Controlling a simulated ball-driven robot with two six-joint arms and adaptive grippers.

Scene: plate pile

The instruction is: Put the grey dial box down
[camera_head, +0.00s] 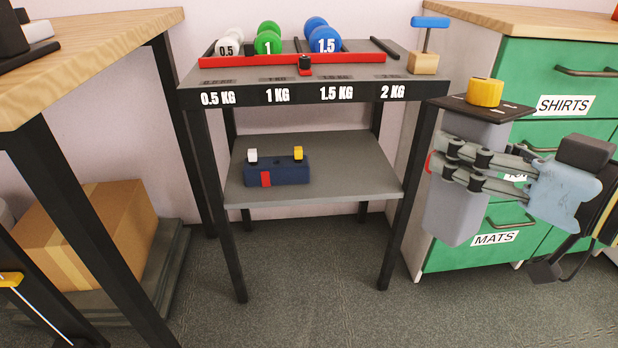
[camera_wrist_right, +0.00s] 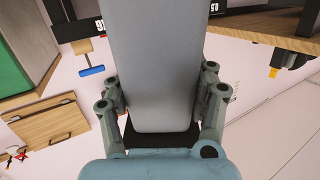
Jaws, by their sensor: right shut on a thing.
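The grey dial box (camera_head: 456,205) is a tall grey block with a black top plate and a yellow dial (camera_head: 485,92) on it. It is upright in the air at the right of the head view, in front of the green drawers. My right gripper (camera_head: 462,163) is shut on the box, its fingers around the upper part. The box (camera_wrist_right: 150,70) fills the middle of the right wrist view, between the fingers of the same gripper (camera_wrist_right: 158,105). My left gripper is not in view.
A rack (camera_head: 315,168) stands in the middle, with labelled dumbbells on top and a dark blue box (camera_head: 277,171) on its lower shelf. Green drawers (camera_head: 556,80) stand behind my right gripper. A cardboard box (camera_head: 95,235) is at the left. The floor (camera_head: 320,300) in front is clear.

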